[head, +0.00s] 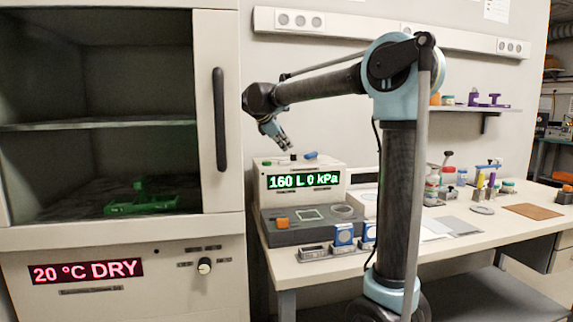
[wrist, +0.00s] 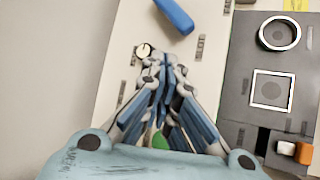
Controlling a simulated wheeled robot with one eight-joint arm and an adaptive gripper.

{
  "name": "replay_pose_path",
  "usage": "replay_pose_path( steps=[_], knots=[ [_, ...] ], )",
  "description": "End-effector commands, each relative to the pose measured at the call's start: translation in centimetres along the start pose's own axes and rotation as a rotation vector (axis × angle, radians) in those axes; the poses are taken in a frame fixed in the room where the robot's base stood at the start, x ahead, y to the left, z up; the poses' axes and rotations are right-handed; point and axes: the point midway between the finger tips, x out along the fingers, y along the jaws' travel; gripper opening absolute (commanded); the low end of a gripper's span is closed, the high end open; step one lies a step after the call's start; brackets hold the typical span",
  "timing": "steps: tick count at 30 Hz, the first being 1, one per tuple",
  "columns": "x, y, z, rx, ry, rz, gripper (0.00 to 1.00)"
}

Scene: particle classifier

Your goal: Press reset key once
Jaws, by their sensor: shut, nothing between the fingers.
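The particle classifier (head: 325,176) stands on the bench with a lit green display reading "160 L 0 kPa". Its top carries a blue lever (head: 310,155), a small dark knob (head: 293,157) and a green part (head: 266,163). An orange block (head: 282,225) sits on its dark grey base. Which control is the reset key I cannot tell; labels are unreadable. My gripper (head: 286,147) is shut and empty, pointing down just above the top panel. In the wrist view its fingertips (wrist: 166,62) are beside a round pale knob (wrist: 143,50); the green part (wrist: 165,138) is mostly hidden behind the fingers.
The blue lever (wrist: 175,15) lies close to the fingertips. The dark base (wrist: 240,100) has a square frame and a ring. Blue-faced boxes (head: 344,234) stand at the bench front. A glass-fronted cabinet (head: 100,120) stands left; bottles and tools are at right.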

Motion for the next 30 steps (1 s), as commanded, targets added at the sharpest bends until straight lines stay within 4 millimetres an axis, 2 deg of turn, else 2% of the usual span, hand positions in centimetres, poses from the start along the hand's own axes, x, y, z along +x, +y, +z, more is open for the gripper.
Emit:
replay_pose_path(
  steps=[9,30],
  knots=[
    [1.5,-1.0,-1.0,0.001,0.000,0.000,0.00],
    [1.6,-1.1,-1.0,0.002,-0.001,-0.001,0.00]
  ],
)
